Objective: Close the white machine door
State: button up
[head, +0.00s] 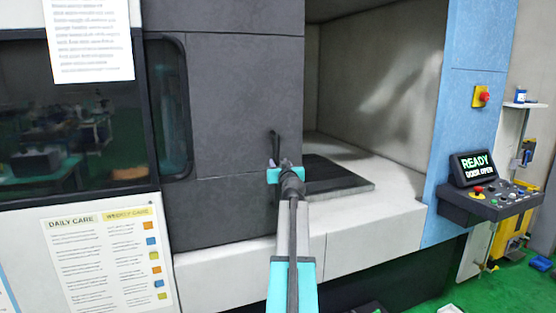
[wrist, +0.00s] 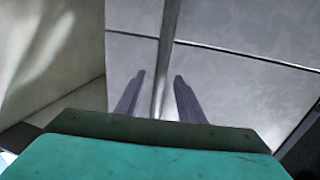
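The machine door that I see is a dark grey panel (head: 228,110), not white. It stands left of the machine's opening, which is uncovered at the right. A grey upright bar (wrist: 168,60), which looks like the door handle, shows in the wrist view. My gripper (head: 275,150) is at the door's right edge, in front of the panel. In the wrist view my gripper (wrist: 160,88) has its two fingers apart, with the bar between them and a gap on both sides. Whether either finger touches the bar I cannot tell. The handle is mostly hidden by my gripper in the head view.
The opening shows pale walls and a dark plate (head: 335,178) on a white ledge (head: 370,225). A control panel (head: 490,200) at the right has a screen (head: 474,167) reading "READY DOOR OPEN". A dark window (head: 75,110) is at the left. Green floor (head: 515,285) shows lower right.

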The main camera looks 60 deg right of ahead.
aim_at(278, 161)
jog(key=shift+p+x, duration=0.6)
jog(key=shift+x, duration=1.4)
grip_shut()
